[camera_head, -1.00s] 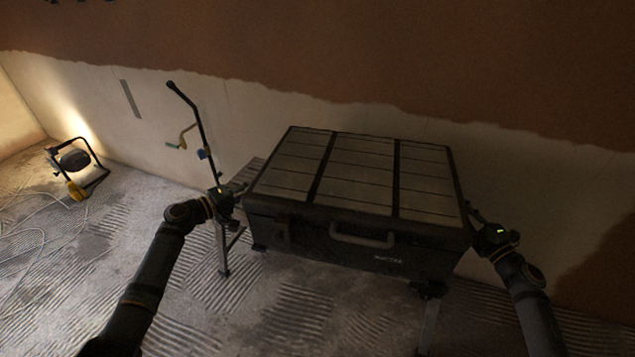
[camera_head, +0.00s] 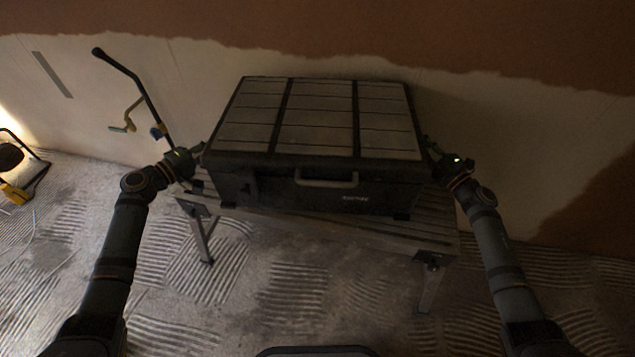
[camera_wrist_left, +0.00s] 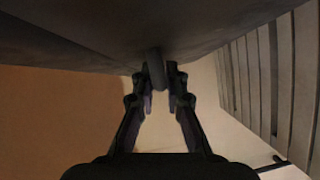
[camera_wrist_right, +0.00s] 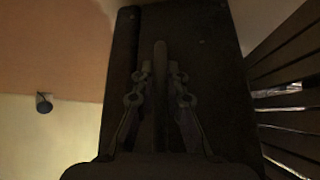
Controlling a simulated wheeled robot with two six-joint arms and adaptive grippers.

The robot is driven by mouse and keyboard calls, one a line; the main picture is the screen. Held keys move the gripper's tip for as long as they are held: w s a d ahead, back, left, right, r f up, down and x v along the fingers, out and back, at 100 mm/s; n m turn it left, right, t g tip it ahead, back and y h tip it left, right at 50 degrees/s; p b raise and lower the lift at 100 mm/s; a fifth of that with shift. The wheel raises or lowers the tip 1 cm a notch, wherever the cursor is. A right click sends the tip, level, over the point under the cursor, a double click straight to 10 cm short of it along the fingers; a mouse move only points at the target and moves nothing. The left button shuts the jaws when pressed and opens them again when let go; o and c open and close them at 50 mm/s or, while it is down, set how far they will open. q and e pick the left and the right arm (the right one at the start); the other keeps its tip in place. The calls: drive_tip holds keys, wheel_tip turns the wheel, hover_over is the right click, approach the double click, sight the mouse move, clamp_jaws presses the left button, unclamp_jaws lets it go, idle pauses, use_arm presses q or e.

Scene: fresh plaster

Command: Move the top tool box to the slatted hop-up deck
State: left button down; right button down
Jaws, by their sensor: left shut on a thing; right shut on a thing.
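The tool box (camera_head: 317,118), dark with a panelled grey lid and a front handle, is level between my two grippers, over the slatted hop-up deck (camera_head: 385,237). I cannot tell whether its underside touches the slats. My left gripper (camera_head: 198,156) is shut on a grip at the box's left side; the left wrist view shows the fingers (camera_wrist_left: 157,85) around it. My right gripper (camera_head: 432,150) is shut on the right side's grip, which stands between the fingers in the right wrist view (camera_wrist_right: 160,80). Deck slats show beside the box in both wrist views.
A work lamp (camera_head: 18,170) stands on the floor at far left. A dark pole (camera_head: 135,85) with a yellow-handled piece stands behind my left gripper. The half-plastered wall (camera_head: 480,130) rises close behind the deck. The ridged floor in front is clear.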

use_arm(q)
drive_tip(key=shift+r, duration=0.15)
use_arm(e)
drive_tip(key=shift+r, duration=0.1)
